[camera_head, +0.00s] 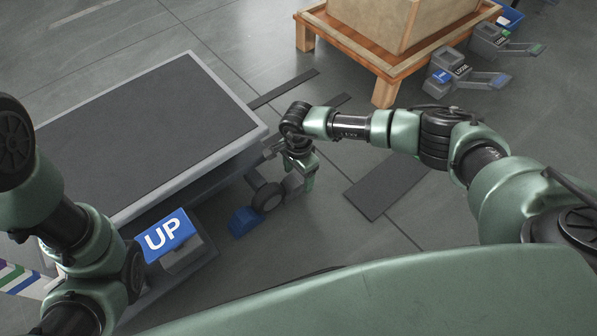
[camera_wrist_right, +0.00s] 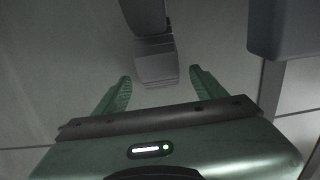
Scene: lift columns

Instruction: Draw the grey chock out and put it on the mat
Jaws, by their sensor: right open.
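The grey chock (camera_head: 293,185) lies on the floor against the outer side of a dark wheel (camera_head: 267,197) of the cart. In the right wrist view the grey chock (camera_wrist_right: 157,66) lies ahead, roughly between the fingertips, with the dark wheel (camera_wrist_right: 146,14) beyond it. My right gripper (camera_head: 302,178) is open and empty, pointing down over the chock; it also shows open in the wrist view (camera_wrist_right: 160,88). It partly hides the chock in the head view. The dark mat (camera_head: 386,190) lies flat on the floor to the right. My left gripper is out of view.
A blue chock (camera_head: 243,221) sits at the wheel's other side. The cart (camera_head: 165,125) has a flat dark top, and a blue UP pedal (camera_head: 168,236) juts out in front. A wooden crate (camera_head: 400,22) stands on a pallet (camera_head: 384,92) at the back.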

